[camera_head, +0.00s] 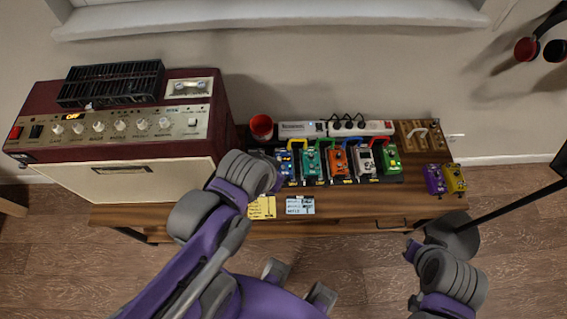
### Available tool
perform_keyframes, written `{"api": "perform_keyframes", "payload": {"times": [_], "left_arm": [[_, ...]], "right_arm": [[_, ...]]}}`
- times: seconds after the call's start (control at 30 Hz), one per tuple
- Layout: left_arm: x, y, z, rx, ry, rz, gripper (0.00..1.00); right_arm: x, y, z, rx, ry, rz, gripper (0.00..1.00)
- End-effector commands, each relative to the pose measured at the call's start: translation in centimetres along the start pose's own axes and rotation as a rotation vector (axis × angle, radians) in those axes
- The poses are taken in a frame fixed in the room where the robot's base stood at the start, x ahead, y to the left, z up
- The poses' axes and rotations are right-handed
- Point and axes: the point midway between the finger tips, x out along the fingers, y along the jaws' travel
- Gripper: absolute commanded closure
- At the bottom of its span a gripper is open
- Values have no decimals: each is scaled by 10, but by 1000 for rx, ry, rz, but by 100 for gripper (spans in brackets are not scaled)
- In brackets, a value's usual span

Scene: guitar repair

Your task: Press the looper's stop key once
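Several small pedals stand in a row on a dark board on the wooden bench: a blue one (287,167), a teal one (311,162), an orange one (338,160), a white one (364,160) and a green one (390,158). Their labels are too small to read, so I cannot tell which is the looper or which key is stop. My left gripper (275,178) is at the left end of the row, by the blue pedal; its fingers are mostly hidden by my arm. My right gripper (411,250) is low at the right, off the bench's front edge, away from the pedals; its fingers are unclear.
A large maroon amplifier (120,160) with a black slatted unit (112,84) on top stands at the left. A red cup (262,127) and a power strip (358,128) are behind the pedals. Purple (435,180) and yellow (455,179) pedals sit right. Two cards (300,206) lie in front.

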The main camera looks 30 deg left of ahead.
Motion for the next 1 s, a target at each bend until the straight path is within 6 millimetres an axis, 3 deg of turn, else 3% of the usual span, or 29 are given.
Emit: {"api": "perform_keyframes", "payload": {"times": [1.0], "left_arm": [[3, -1, 0, -30, 3, 0, 100]], "right_arm": [[2, 0, 2, 0, -2, 0, 100]]}}
